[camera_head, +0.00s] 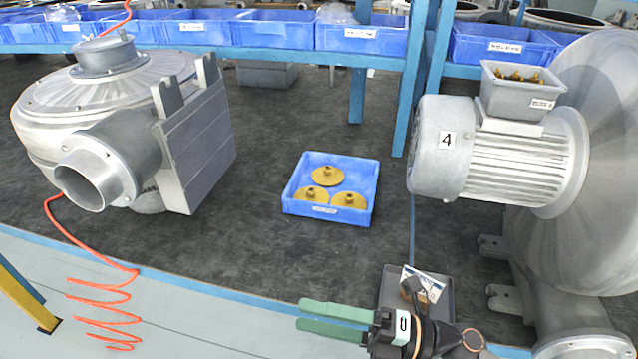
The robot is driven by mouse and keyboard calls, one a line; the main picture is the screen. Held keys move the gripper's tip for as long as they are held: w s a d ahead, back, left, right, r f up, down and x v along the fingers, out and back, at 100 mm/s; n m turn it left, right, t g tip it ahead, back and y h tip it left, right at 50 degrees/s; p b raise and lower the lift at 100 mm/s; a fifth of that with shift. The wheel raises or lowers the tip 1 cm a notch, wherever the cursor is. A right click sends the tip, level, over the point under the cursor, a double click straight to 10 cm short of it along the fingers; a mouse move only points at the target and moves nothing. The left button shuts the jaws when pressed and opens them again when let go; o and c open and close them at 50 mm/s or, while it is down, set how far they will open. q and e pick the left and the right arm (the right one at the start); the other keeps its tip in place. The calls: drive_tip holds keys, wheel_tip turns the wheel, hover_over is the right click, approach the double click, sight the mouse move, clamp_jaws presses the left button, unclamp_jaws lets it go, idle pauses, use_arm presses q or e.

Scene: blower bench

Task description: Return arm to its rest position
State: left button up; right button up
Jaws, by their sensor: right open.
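My right gripper (303,314) is at the bottom of the head view, right of centre. Its two green fingers point left and stand slightly apart, with nothing visible between them. The rest of my right arm is mostly out of the picture. My left gripper is not in view.
A blue tray (296,205) with three gold discs sits on the dark bench. A grey tray (447,312) lies just behind my gripper, partly hidden. Blowers stand left (100,95) and right (600,170), the right one with motor 4 (436,175). An orange coiled hose (105,297) hangs at left.

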drive_tip(key=w+d+f+m+t+h, duration=0.35)
drive_tip(key=d+m+t+h, duration=0.2)
drive_tip(key=m, duration=0.45)
drive_tip(key=w+d+f+m+t+h, duration=0.35)
drive_tip(key=m+t, duration=0.35)
drive_tip(key=m, duration=0.4)
drive_tip(key=s+d+f+m+g+h, duration=0.3)
drive_tip(key=s+d+f+m+h, duration=0.1)
drive_tip(key=f, duration=0.6)
drive_tip(key=s+d+f+m+g+h, duration=0.3)
drive_tip(key=s+f+m, duration=0.4)
drive_tip(key=f, duration=0.3)
drive_tip(key=shift+s+d+f+m+h, duration=0.2)
drive_tip(key=shift+d+m+h, duration=0.1)
drive_tip(key=shift+d+h, duration=0.15)
